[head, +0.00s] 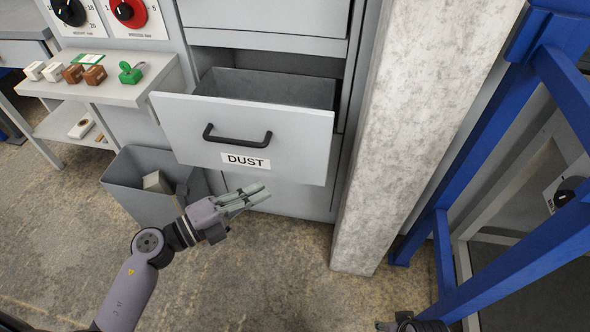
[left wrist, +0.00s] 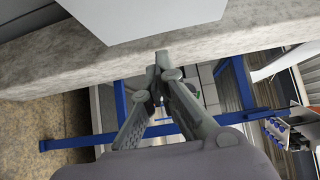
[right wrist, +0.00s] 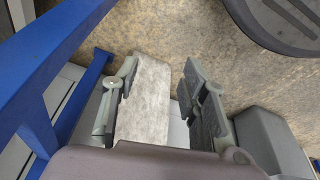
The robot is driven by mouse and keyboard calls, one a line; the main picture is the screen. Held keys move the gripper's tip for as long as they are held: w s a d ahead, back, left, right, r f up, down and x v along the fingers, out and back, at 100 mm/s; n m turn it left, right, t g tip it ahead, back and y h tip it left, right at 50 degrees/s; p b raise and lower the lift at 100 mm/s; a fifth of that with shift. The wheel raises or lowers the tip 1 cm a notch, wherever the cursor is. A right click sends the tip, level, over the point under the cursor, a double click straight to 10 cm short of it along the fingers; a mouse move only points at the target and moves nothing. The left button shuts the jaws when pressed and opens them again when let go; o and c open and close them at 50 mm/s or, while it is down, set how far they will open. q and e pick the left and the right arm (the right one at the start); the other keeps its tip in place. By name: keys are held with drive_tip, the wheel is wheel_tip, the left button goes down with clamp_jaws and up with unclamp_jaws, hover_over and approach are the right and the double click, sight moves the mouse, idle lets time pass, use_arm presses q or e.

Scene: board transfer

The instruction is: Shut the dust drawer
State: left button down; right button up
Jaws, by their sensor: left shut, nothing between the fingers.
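The dust drawer (head: 245,137) stands pulled out of the grey cabinet, with its open top and inside showing. Its front has a black bar handle (head: 237,138) and a white DUST label (head: 245,161). My left gripper (head: 262,190) is shut and empty, in front of and below the label in the head view; I cannot tell whether it touches the drawer. The left wrist view shows its fingertips together (left wrist: 160,58), below a pale panel that looks like the drawer front. My right gripper (right wrist: 158,72) is open, with nothing held; only a little of it shows at the head view's bottom edge.
A concrete pillar (head: 415,120) stands right of the cabinet, with a blue frame (head: 445,250) beyond it. A grey bin (head: 135,195) stands on the floor left of the drawer. A shelf (head: 110,90) at upper left carries several small blocks.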

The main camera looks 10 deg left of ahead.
sight(309, 155)
use_arm(q)
drive_tip(key=shift+w+d+b, duration=0.15)
drive_tip(key=shift+w+d, duration=0.85)
drive_tip(key=shift+w, duration=0.55)
drive_tip(key=shift+w+d+b, duration=0.15)
drive_tip(key=shift+w+d, duration=0.8)
drive_tip(key=shift+w, duration=0.6)
drive_tip(key=shift+w+d+b, duration=0.15)
drive_tip(key=shift+w+d, duration=0.85)
drive_tip(key=shift+w, duration=0.55)
use_arm(e)
drive_tip(key=shift+w+r, duration=0.1)
drive_tip(key=shift+r, duration=1.3)
use_arm(q)
drive_tip(key=shift+w, duration=0.1)
